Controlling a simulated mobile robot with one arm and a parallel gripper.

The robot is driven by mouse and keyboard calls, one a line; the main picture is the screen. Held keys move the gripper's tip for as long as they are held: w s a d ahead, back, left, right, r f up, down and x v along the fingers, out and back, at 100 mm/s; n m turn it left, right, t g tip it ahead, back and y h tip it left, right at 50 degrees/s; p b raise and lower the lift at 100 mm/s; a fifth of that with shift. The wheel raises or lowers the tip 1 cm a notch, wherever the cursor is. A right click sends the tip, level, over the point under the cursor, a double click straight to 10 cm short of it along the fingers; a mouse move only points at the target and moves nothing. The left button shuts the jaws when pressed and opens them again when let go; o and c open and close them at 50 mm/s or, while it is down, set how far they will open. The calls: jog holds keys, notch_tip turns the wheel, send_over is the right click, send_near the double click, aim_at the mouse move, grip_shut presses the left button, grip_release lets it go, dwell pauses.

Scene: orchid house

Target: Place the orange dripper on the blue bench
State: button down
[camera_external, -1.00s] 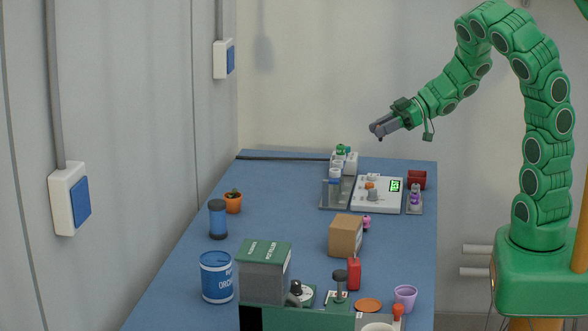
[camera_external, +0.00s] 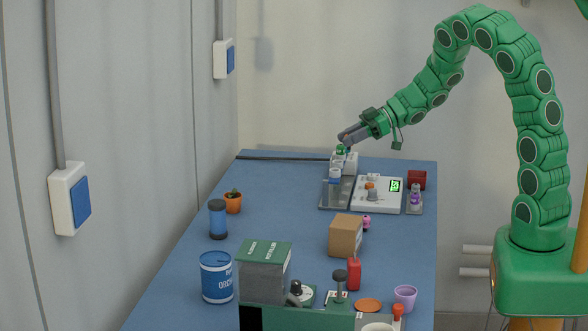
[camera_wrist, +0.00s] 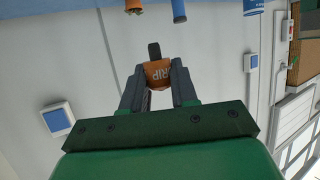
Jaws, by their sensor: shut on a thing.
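The orange dripper (camera_wrist: 158,70), with part of a word and a dark end showing, is between the two fingers of my gripper (camera_wrist: 158,85) in the wrist view. My gripper (camera_external: 345,137) is shut on it. In the camera_external view the fingers are over the far end of the blue bench (camera_external: 285,185), at the top of a white rack with green-capped items. The dripper is mostly hidden there; I cannot tell whether it touches the rack. The bench is long and runs from the far wall toward the camera.
The white rack (camera_external: 350,163) and a white scale (camera_external: 367,200) stand at the far right. A cardboard box (camera_external: 345,236), blue canister (camera_external: 216,279), blue cylinder (camera_external: 217,220) and small potted plant (camera_external: 233,204) stand nearer. The bench's middle left is largely clear.

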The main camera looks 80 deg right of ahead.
jog(key=shift+w+d+f, duration=0.25)
jog(key=shift+w+f, duration=0.45)
jog(key=shift+f, duration=0.25)
jog(key=shift+w+d+f, duration=0.3)
jog(key=shift+w+f, duration=0.4)
jog(key=shift+f, duration=0.2)
jog(key=shift+w+d+f, duration=0.25)
jog(key=shift+w+f, duration=0.45)
jog(key=shift+f, duration=1.5)
jog(key=c, duration=0.8)
grip_release()
jog(key=shift+c, duration=0.2)
jog(key=shift+f, duration=0.2)
jog(key=v, duration=0.6)
jog(key=shift+r, duration=0.45)
jog(key=shift+o, duration=0.3)
jog(key=shift+s+d+r, duration=0.2)
jog(key=shift+s+r, duration=0.1)
jog(key=shift+s, duration=0.35)
